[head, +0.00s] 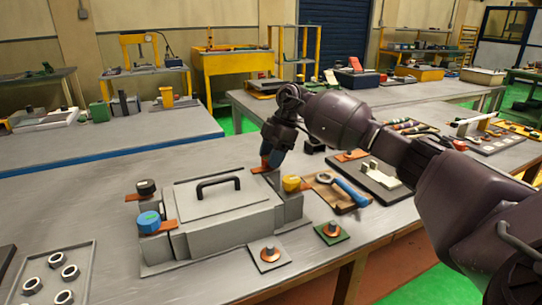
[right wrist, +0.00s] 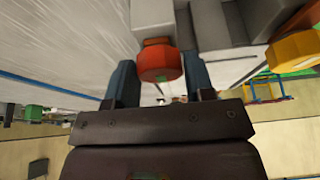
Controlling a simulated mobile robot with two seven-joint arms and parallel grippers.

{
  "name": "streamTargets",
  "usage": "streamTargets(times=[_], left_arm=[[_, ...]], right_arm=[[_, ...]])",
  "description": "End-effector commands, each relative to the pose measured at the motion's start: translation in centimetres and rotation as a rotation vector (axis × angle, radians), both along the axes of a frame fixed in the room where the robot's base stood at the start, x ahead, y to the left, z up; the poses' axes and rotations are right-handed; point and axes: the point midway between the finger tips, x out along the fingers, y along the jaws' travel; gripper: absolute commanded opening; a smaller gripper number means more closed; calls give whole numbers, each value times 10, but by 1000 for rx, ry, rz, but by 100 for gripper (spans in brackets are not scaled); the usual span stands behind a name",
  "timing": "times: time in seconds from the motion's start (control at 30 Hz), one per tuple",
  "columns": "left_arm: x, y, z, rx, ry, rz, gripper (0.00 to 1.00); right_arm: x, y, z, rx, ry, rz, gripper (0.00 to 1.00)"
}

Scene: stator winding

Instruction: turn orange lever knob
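A grey box-shaped fixture (head: 225,215) with a black handle (head: 218,186) stands on the near table, with orange lever plates at its corners. The orange knob (right wrist: 160,61) sits at the far right corner; in the head view my right gripper mostly hides it. My right gripper (head: 268,160) reaches down onto that corner. My left gripper is not in view.
Other corner knobs are black (head: 146,187), blue (head: 149,222) and yellow (head: 291,183), the yellow one close to my gripper. A blue-handled tool (head: 350,192) lies to the right. A tray of metal rings (head: 85,253) sits at the left. The front table strip is mostly clear.

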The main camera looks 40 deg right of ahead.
Motion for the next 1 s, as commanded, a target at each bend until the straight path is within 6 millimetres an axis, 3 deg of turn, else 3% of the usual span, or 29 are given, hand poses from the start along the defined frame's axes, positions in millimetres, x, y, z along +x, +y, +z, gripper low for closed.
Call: streamTargets(times=[0.03, 0.17, 0.57, 1.0], left_arm=[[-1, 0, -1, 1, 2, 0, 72], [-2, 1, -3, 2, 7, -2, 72], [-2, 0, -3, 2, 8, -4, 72], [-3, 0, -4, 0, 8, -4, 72]], right_arm=[[0, 0, 0, 0, 0, 0, 41], [0, 0, 0, 0, 0, 0, 23], [1, 0, 1, 0, -1, 83, 22], [4, 0, 0, -1, 1, 451, 22]])
